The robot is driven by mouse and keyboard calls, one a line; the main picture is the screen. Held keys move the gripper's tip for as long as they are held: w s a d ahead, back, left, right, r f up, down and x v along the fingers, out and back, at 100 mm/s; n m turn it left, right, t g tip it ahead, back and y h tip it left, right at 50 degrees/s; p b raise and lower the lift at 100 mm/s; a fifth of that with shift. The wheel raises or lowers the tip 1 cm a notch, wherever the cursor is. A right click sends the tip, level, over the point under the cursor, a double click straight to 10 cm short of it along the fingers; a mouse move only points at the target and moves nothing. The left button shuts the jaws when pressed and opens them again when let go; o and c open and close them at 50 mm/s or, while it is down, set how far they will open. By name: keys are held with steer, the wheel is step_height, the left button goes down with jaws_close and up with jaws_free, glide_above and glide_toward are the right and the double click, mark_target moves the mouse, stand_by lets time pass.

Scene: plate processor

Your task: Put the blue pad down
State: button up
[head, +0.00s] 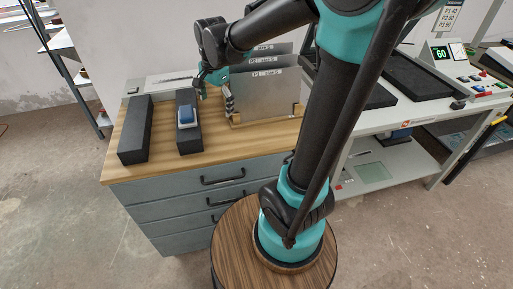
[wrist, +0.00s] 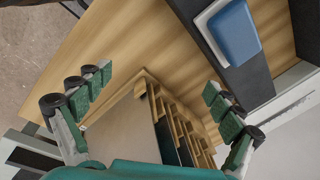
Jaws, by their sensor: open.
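The blue pad (head: 186,116), with a white edge, lies on a black block (head: 189,137) on the wooden cabinet top. It also shows near the top of the wrist view (wrist: 234,33), resting on the dark block (wrist: 260,80). My gripper (wrist: 155,98) is open and empty, its green-padded fingers spread wide. The pad lies outside the fingers, beyond the right one in the wrist view, and looks apart from them. In the head view my gripper is by the plate rack, right of the pad, and partly hidden by my arm.
A second black block (head: 135,130) stands to the left. A wooden rack with upright metal plates (head: 263,95) stands right of the pad; its slots show in the wrist view (wrist: 174,120). A machine bench (head: 400,118) is further right. Bare wood lies between the blocks.

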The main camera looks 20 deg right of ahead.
steer(key=s+d+f+n, duration=0.3)
steer(key=s+d+f+n+t, duration=0.1)
steer(key=s+d+f+n, duration=0.1)
steer(key=s+d+f, duration=0.1)
steer(key=shift+s+d+f+n+t, duration=0.3)
steer(key=shift+s+d+f+n, duration=0.1)
steer(key=shift+s+d, duration=0.25)
steer(key=s+d+f+n, duration=0.1)
steer(key=s, duration=0.1)
steer(key=s+d+f+n, duration=0.1)
steer(key=s+f+n, duration=0.1)
steer(key=s+d+f+n+t, duration=0.1)
steer(key=s+f, duration=0.1)
steer(key=shift+s+d+n, duration=0.1)
steer(key=shift+d+n, duration=0.15)
steer(key=shift+n, duration=0.15)
steer(key=shift+s+d+f, duration=0.1)
steer(key=shift+s, duration=0.1)
